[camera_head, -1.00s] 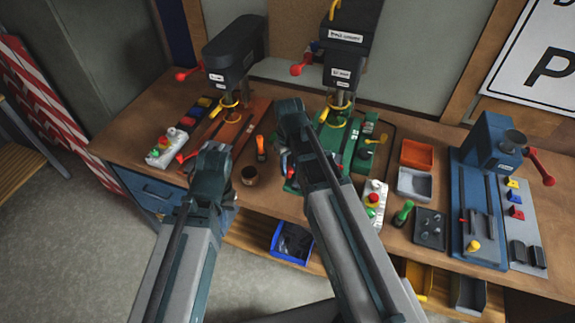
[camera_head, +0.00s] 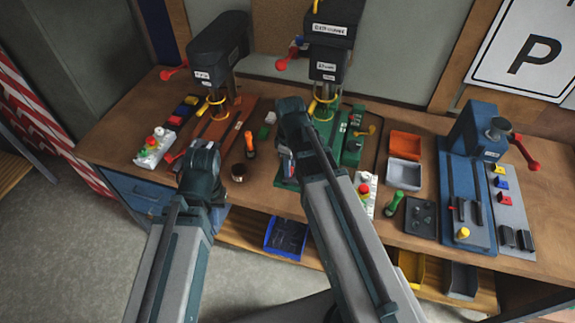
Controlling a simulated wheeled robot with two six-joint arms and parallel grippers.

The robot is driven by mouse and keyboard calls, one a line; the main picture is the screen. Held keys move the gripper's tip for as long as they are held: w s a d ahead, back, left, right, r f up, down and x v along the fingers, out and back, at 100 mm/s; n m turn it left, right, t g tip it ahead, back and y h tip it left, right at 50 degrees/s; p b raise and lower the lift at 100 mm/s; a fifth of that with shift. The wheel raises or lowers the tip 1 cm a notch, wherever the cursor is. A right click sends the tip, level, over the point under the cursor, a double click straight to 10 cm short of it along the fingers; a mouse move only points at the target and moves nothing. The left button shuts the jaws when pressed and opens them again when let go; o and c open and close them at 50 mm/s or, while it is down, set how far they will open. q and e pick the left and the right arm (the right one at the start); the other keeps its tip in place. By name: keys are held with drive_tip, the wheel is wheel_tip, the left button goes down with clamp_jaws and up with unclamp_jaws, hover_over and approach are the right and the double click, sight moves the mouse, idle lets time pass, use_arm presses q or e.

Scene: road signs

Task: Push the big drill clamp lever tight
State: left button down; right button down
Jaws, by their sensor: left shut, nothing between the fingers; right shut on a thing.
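The big drill (camera_head: 324,68) is a dark machine with a red handle and a green base (camera_head: 350,130). Its clamp lever is not clearly visible; my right arm covers the base's left side. My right gripper (camera_head: 287,165) is at that side, low by the base, its fingers mostly hidden behind my wrist. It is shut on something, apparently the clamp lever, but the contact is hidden. My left gripper (camera_head: 200,168) is shut and empty over the bench's front edge, in front of the smaller drill (camera_head: 216,60) with its orange base.
A control box (camera_head: 155,147), an orange-handled tool (camera_head: 249,145) and a dark cup (camera_head: 238,172) are near my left gripper. Right of my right arm are another button box (camera_head: 366,193), a green-handled tool (camera_head: 393,204), trays (camera_head: 404,172) and a blue machine (camera_head: 477,130).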

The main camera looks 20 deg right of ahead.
idle(0.4)
drive_tip(key=c, duration=0.6)
unclamp_jaws()
drive_tip(key=shift+r, duration=0.1)
wheel_tip(320, 180, up, 14)
drive_tip(key=p, duration=1.3)
drive_tip(key=shift+p, duration=0.4)
drive_tip(key=shift+f, duration=0.2)
drive_tip(key=s+a+f+m+b, duration=0.2)
drive_tip(key=s+a+f+b, duration=0.1)
drive_tip(key=f+b, duration=0.4)
drive_tip(key=s+a+f+m+b, duration=0.2)
drive_tip(key=s+a+f+b, duration=0.2)
drive_tip(key=f+b, duration=0.4)
drive_tip(key=s+a+f+m+h+b, duration=0.1)
drive_tip(key=s+a+f+b, duration=0.3)
drive_tip(key=f+b, duration=0.4)
drive_tip(key=shift+a+f+m+b, duration=0.2)
drive_tip(key=shift+a+m+b, duration=0.1)
drive_tip(key=shift+a+m, duration=0.5)
